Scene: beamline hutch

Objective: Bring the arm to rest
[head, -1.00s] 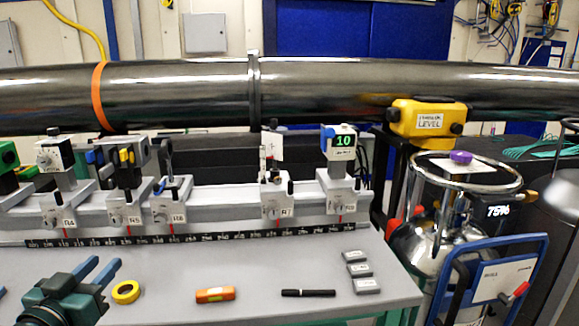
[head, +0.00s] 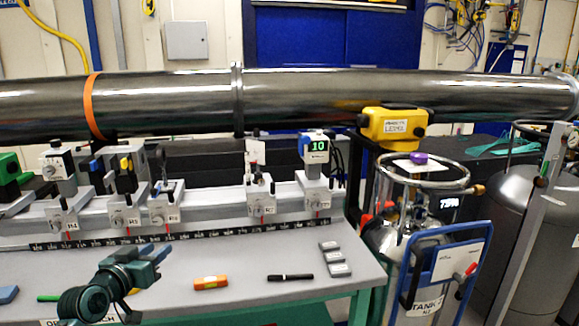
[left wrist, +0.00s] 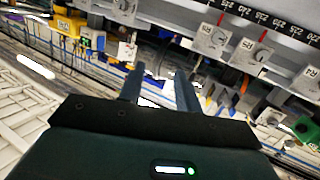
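My left gripper (head: 157,262) is dark green with blue fingers and is over the front left of the grey bench (head: 225,306). In the left wrist view its two fingers (left wrist: 160,84) stand apart with nothing between them, so it is open and empty. The gripper hides most of a yellow ring on the bench. My right gripper is in neither view.
An orange block (head: 211,282), a black marker (head: 290,277) and grey blocks (head: 334,258) lie on the bench. Behind them is a rail with several mounts (head: 262,208), under a steel pipe (head: 330,95). A blue cart with a tank (head: 425,300) stands right of the bench.

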